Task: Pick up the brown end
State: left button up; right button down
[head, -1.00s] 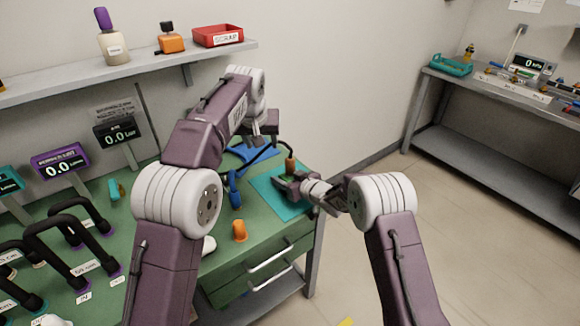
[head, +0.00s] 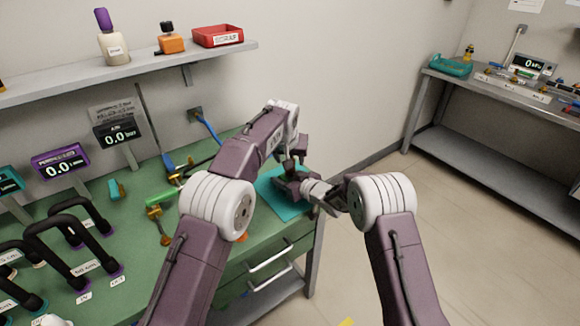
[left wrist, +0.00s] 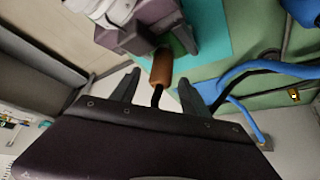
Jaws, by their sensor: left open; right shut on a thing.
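The brown end (left wrist: 162,68) is a short brown cylinder with a black cable (left wrist: 157,96) coming out of it. In the left wrist view it stands between the open, spread fingers of my left gripper (left wrist: 158,77), not visibly gripped. My right gripper (head: 287,183) is shut over the teal mat (head: 292,210); it holds a green part (left wrist: 180,42) right beside the brown end. In the head view my left gripper (head: 298,155) is just above the right one, and the brown end is hidden there.
A blue hose (head: 207,128) runs from a wall socket to the green bench (left wrist: 290,98). Black handles (head: 68,235) and display stands, one purple (head: 60,162), are on the left of the bench. A shelf (head: 130,68) is above. Floor at right is clear.

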pick_arm(q)
jog(key=x, duration=0.3)
jog(key=shift+f, duration=0.1)
grip_shut()
jog(key=shift+r, duration=1.9)
jog(key=s+a, duration=1)
jog(key=a, duration=0.4)
jog(key=shift+s+a, duration=0.3)
jog(key=shift+s, duration=0.05)
